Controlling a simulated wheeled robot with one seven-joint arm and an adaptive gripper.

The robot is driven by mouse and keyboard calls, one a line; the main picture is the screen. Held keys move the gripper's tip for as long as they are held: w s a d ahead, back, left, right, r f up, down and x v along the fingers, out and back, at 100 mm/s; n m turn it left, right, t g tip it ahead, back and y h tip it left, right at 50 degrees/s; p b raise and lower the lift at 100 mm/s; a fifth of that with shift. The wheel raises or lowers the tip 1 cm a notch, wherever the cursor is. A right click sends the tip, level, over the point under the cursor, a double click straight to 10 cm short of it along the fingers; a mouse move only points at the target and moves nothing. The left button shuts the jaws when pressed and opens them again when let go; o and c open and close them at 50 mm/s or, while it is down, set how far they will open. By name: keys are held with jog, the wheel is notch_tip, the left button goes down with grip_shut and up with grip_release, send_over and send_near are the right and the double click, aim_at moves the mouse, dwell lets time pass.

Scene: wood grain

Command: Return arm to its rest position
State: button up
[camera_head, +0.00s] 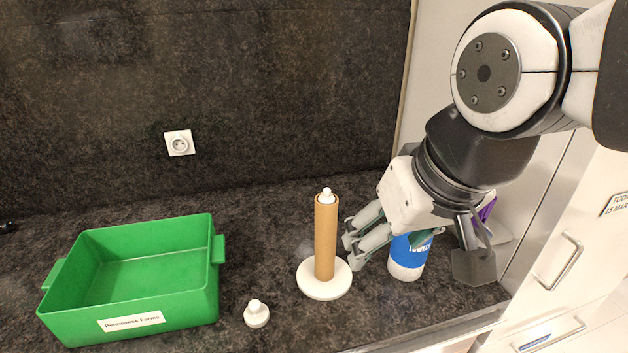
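My arm reaches in from the upper right, and my gripper (414,257) points down over the right part of the dark counter. Its fingers are spread wide apart. A white roll with a blue "Towels" label (408,250) stands upright between or just behind the fingers; I cannot tell which. The gripper hides its top, and no finger is seen closed on it. Just left of the gripper, a brown cardboard tube (326,240) stands upright on a holder with a round white base (324,282).
A green bin (150,325) with a "Pennsneck Farms" label stands at the left and looks empty. A small white knob-like piece (257,315) lies between bin and holder. Something purple (487,208) shows behind the gripper. White cabinets (575,215) border the counter's right side.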

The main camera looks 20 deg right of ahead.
jog(key=shift+s+d+n, duration=0.3)
jog(key=shift+s+d, duration=0.15)
jog(key=shift+s, duration=0.35)
jog(key=shift+c, duration=0.2)
dwell(0.5)
